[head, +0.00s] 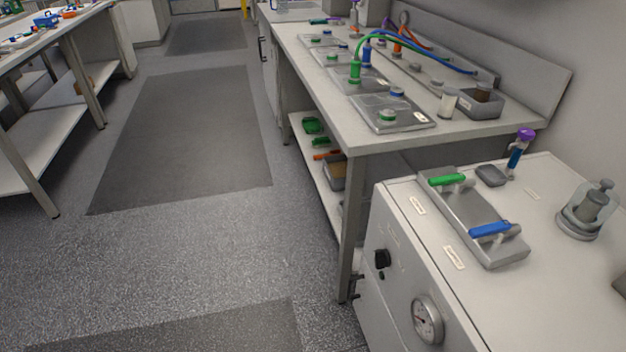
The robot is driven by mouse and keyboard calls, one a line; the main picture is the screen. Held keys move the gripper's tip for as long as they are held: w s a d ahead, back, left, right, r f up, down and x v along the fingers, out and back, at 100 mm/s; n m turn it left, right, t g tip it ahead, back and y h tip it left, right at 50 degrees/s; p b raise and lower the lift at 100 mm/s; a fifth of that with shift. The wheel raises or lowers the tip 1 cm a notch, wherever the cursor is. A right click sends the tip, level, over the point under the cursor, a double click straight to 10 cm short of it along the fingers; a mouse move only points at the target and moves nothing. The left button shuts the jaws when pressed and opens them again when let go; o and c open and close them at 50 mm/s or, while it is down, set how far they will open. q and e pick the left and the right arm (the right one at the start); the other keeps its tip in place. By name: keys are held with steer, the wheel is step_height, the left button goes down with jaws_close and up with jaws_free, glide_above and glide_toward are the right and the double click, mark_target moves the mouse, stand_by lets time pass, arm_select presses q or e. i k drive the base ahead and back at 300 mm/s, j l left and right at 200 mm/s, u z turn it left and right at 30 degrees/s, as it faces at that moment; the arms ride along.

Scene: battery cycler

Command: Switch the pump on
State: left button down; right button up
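A white cabinet (398,290) stands at the lower right; no part of it is clearly readable as the pump. Its front has a black knob (381,259) and a round dial gauge (427,319). On its top a grey block (468,222) carries a green-handled lever (447,180) and a blue-handled lever (490,229). Small labels lie beside them, too small to read. Whether the knob is on or off cannot be told. Neither of my grippers is in view.
A bench (330,110) behind the cabinet holds flat grey plates, green and blue hoses, a cup (448,103) and a grey bin (480,104). A glass vessel (588,210) stands on the cabinet's right. Open floor (190,260) lies to the left, before another table (40,50).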

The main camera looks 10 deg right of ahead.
mark_target(382, 257)
steer(key=k+z, duration=0.35)
steer(key=k+l+z, duration=0.2)
steer(key=k+z, duration=0.2)
steer(key=i+l+z, duration=0.1)
steer(key=i, duration=0.2)
steer(key=k+j+z, duration=0.15)
steer(key=k, duration=0.15)
steer(key=i+j+z, duration=0.15)
steer(key=j+z, duration=0.2)
steer(key=i+j+z, duration=0.15)
steer(key=j+z, duration=0.55)
steer(key=i+j, duration=0.05)
